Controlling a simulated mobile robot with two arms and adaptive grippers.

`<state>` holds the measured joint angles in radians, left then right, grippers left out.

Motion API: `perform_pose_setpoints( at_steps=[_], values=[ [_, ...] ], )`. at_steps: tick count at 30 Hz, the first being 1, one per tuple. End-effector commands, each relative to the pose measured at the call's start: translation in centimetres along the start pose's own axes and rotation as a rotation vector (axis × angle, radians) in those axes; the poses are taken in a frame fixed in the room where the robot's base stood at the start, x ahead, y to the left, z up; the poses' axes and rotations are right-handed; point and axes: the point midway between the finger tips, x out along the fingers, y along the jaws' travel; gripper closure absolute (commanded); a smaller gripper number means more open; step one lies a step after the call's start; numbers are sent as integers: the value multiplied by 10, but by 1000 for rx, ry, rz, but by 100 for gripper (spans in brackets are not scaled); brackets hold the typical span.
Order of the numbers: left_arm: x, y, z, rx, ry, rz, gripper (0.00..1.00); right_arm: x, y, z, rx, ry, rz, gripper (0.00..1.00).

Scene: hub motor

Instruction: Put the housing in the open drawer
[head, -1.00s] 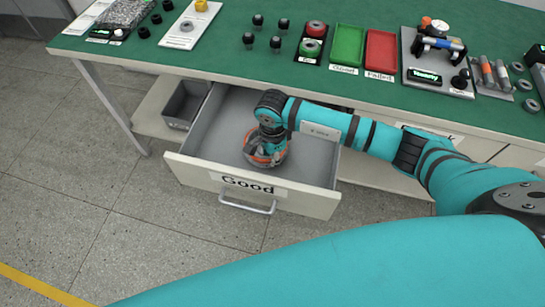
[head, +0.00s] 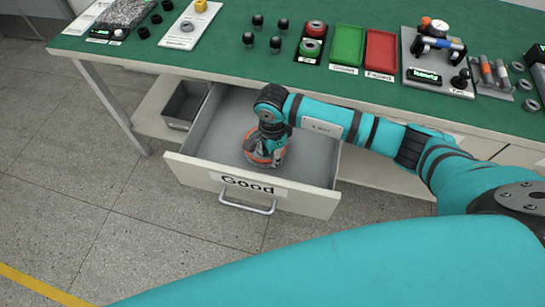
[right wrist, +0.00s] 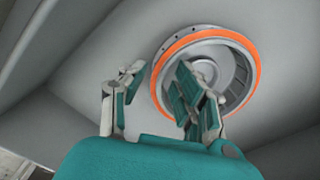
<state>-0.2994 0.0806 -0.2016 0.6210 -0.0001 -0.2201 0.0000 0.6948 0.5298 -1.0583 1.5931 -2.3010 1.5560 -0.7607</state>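The housing (head: 252,156), a round grey ring-shaped part with an orange band, lies on the floor of the open drawer (head: 318,172) marked "Good". In the right wrist view the housing (right wrist: 238,85) shows its hollow side with a hub in the middle. My right gripper (head: 268,150) is inside the drawer, low over the housing and partly hiding it. In the right wrist view the right gripper (right wrist: 155,95) has its fingers apart. One finger overlaps the housing's opening and the other is left of its rim; contact is unclear. My left gripper is out of view.
The drawer's front panel with its handle (head: 247,207) faces the open floor. A grey bin (head: 186,104) stands left of the drawer. The green tabletop above holds a green tray (head: 347,45), a red tray (head: 381,50) and several small parts.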

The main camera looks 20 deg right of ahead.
Motion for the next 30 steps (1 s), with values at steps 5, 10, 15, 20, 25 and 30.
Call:
perform_pose_setpoints(
  at_steps=[5,10,15,20,25,30],
  values=[
    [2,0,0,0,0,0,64,-41,-2,0,0,0,-6,69],
    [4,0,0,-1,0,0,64,-74,-1,0,0,0,-5,69],
    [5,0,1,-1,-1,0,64,-93,-1,0,1,0,-3,69],
    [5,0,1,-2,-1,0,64,-99,0,0,1,0,0,69],
    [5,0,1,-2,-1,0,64,-99,0,0,1,0,0,69],
    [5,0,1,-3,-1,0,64,-99,0,0,1,0,0,69]
  ],
)
